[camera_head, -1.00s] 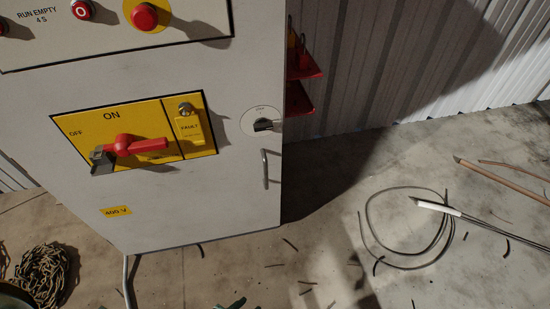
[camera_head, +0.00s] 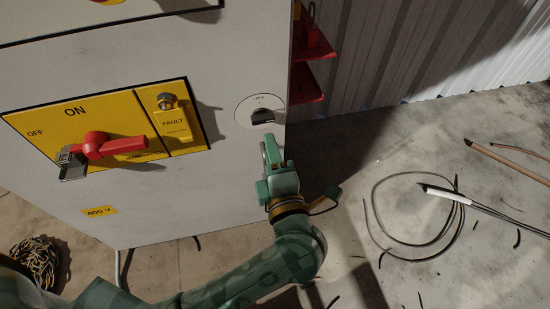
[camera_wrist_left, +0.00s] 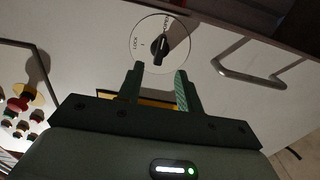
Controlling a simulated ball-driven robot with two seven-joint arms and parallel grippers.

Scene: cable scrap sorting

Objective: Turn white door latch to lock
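The door latch is a white round plate (camera_head: 243,108) with a dark knob (camera_head: 262,116) on the right side of the cabinet door. In the left wrist view the white plate (camera_wrist_left: 141,55) carries the words LOCK and OPEN, and the black knob (camera_wrist_left: 160,47) points near OPEN. My left gripper (camera_head: 268,142) is just below the latch in the head view. In the left wrist view its two fingers (camera_wrist_left: 157,78) are open and apart, with nothing between them, short of the knob. My right gripper is not in view.
A metal door handle (camera_wrist_left: 262,80) stands out beside the latch. A yellow panel (camera_head: 183,142) with a red rotary switch (camera_head: 110,147) is to the left. Red brackets (camera_head: 308,83) stick out past the cabinet's right edge. Cable (camera_head: 374,218) lies on the floor at right.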

